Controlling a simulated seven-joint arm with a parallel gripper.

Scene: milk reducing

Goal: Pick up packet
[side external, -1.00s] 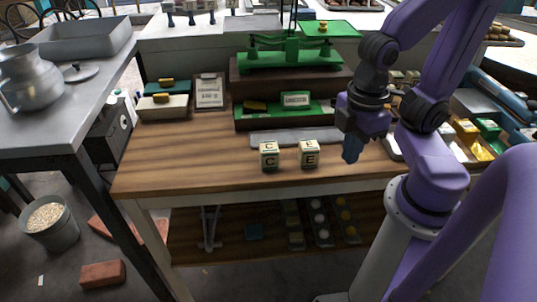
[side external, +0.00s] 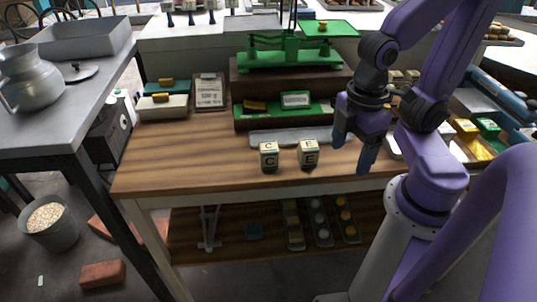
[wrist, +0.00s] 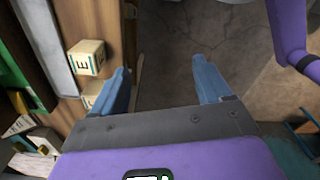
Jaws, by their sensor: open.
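Two small, box-shaped, cream packets with dark green edges stand upright near the front of the wooden table. One is marked C (side external: 269,156) and the other, to its right, is marked E (side external: 308,153). In the wrist view, the E packet (wrist: 88,57) lies left of the fingers, and part of another packet (wrist: 92,92) shows behind the left finger. My gripper (side external: 354,151) is open and empty, to the right of the E packet and apart from it. In the wrist view, my gripper's blue fingers (wrist: 164,74) are spread over floor beyond the table edge.
A grey tray (side external: 290,138) lies behind the packets. A green balance scale (side external: 290,60) stands on a dark block at the back. A pale container (side external: 162,107) and a clipboard (side external: 209,92) are at the back left. The table's front left is clear.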

